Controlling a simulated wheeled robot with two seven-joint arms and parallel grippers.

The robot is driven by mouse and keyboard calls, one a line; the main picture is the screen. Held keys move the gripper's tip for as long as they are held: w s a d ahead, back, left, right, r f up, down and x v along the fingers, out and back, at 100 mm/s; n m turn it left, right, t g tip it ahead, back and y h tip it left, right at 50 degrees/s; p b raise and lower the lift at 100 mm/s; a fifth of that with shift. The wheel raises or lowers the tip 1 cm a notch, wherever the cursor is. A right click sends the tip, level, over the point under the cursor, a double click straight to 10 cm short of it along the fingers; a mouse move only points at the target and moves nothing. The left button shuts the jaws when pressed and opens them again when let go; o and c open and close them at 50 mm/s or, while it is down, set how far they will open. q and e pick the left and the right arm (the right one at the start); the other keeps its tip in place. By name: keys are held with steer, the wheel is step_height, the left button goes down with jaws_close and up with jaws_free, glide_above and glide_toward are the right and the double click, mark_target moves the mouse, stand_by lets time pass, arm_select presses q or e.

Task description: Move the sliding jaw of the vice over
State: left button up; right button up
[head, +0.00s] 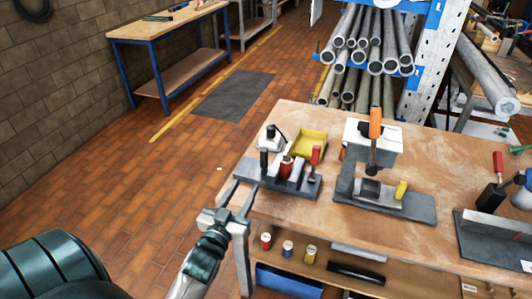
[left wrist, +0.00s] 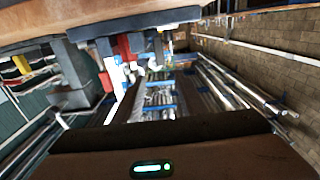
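A dark grey device that looks like the vice (head: 345,180) stands on the wooden workbench, right of the middle of the head view. A grey cylindrical part and a yellow piece (head: 401,190) sit on its long base plate. An orange-handled tool (head: 375,125) stands upright at its back. I cannot tell clearly which part is the sliding jaw. My left gripper (head: 243,187) is open and empty at the bench's left edge, apart from the vice and close to a grey rack. My right gripper is not in view.
The grey rack (head: 297,188) holds tools with black and red handles. A yellow tray (head: 310,142) stands behind it. Another grey fixture (head: 490,238) is at the right. Small cans and a blue bin (head: 288,281) are on the lower shelf. Bare bench top (head: 290,213) lies in front of the rack.

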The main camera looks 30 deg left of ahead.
mark_target(263, 156)
arm_select(q)
steer(key=p+x, duration=0.4)
steer(key=x, duration=1.2)
steer(key=shift+w, duration=0.2)
steer(key=shift+w+a+p, duration=0.1)
steer(key=shift+w+p, duration=0.2)
steer(key=shift+w, duration=0.25)
jaws_close()
